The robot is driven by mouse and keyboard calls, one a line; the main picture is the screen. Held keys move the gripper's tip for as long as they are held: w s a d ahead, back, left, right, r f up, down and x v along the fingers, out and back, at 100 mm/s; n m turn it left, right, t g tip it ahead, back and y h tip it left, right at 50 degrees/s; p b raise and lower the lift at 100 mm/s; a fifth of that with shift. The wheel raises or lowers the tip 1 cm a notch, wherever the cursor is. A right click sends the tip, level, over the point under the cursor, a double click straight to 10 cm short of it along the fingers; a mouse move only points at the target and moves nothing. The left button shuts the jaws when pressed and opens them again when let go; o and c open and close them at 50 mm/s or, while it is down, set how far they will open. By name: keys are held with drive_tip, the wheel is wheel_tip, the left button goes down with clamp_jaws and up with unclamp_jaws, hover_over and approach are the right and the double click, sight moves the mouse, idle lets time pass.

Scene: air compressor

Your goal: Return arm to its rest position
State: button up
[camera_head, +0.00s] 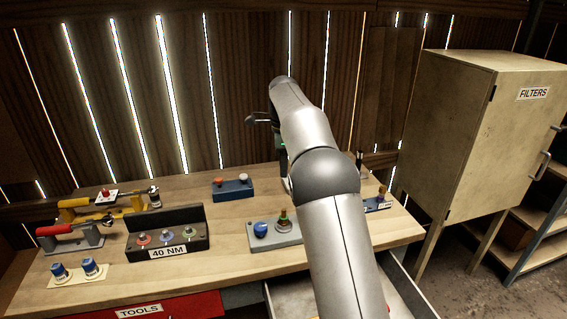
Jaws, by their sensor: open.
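My arm reaches from the bottom edge up over the workbench (215,269), with its wrist bent at the top near the back wall. My gripper (287,184) hangs below the wrist, over the back part of the bench, and is largely hidden behind my arm. It is open, and I see nothing held in the part that shows.
On the bench stand a dark 40 NM holder (167,241), a blue block (233,190), a grey plate (272,236) with a blue knob, and red- and yellow-handled tools at left. A FILTERS cabinet (470,130) stands at right. A drawer (290,299) is open in front.

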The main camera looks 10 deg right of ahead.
drive_tip(key=shift+r, duration=0.1)
drive_tip(key=s+r+n, duration=0.2)
drive_tip(key=s+n, duration=0.6)
drive_tip(key=s, duration=0.9)
drive_tip(key=s+f+n, duration=0.5)
drive_tip(key=s+n, duration=0.1)
drive_tip(key=s, duration=0.6)
drive_tip(key=s+f+n, duration=0.5)
drive_tip(key=s, duration=0.8)
drive_tip(key=shift+s+f+n+t, duration=0.15)
drive_tip(key=shift+n+t, duration=0.25)
drive_tip(key=shift+c, duration=0.3)
